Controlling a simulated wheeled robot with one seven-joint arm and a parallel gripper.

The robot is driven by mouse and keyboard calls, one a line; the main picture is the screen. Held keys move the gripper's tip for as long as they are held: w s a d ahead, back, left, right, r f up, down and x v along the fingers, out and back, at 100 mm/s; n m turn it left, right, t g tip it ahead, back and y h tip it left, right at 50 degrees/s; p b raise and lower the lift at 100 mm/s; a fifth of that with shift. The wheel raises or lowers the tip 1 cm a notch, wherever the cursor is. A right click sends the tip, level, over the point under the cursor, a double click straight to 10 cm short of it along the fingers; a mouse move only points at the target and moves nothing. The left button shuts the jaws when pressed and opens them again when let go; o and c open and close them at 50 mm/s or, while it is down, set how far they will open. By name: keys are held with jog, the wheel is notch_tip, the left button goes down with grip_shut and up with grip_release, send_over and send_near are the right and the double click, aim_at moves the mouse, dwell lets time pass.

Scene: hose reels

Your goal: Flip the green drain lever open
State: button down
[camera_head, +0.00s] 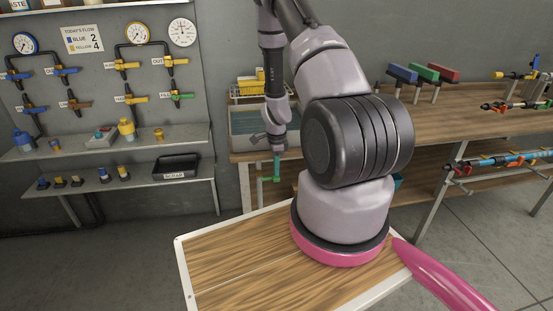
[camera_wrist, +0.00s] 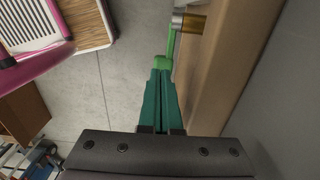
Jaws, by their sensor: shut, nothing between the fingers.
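The green drain lever (camera_wrist: 171,45) shows in the wrist view, joined to a brass and grey metal fitting (camera_wrist: 190,22) beside a tan edge. In the head view, a green part below the sink (camera_head: 265,180) appears to be this lever, partly mixed in view with my fingers. My gripper (camera_wrist: 162,72) has teal fingers that are shut with nothing between them. Its tips are at the near end of the lever in the wrist view; I cannot tell whether they touch. It also shows in the head view (camera_head: 277,165), pointing down in front of the sink bench.
A grey sink basin (camera_head: 238,123) sits in the wooden workbench (camera_head: 450,108). Blue, green and red handled valves (camera_head: 436,73) stand on the bench. A wall panel (camera_head: 100,60) with gauges and valves is at left. Open grey floor lies below the lever.

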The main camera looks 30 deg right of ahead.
aim_at(279, 177)
jog(key=shift+f, duration=0.6)
jog(key=shift+s+d+f, duration=0.1)
jog(key=shift+d+f, duration=0.15)
jog(key=shift+f, duration=0.25)
jog(key=shift+s+d+f, duration=0.1)
jog(key=shift+d+f, duration=0.1)
jog(key=shift+f, duration=0.25)
jog(key=shift+r, duration=0.25)
jog(key=shift+r, duration=0.65)
jog(key=shift+r, duration=0.1)
